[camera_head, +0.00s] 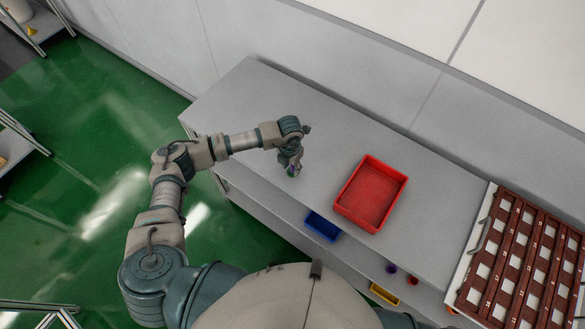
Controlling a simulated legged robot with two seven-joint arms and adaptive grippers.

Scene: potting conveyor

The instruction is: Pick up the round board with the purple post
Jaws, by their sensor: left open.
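My left gripper (291,167) points down over the left half of the grey bench top. It is small in the view, and its jaws are open. A small purple and greenish thing (291,171) shows at its fingertips, mostly hidden by the gripper. It may be the purple post; I cannot tell whether the fingers touch it. The round board itself cannot be made out. My right gripper is not in view.
An empty red tray (372,194) stands on the grey bench (240,95), right of my left gripper. Below the front edge are a blue bin (322,227), a yellow bin (384,294) and small purple and red items. A brown slotted rack (520,260) stands at the right.

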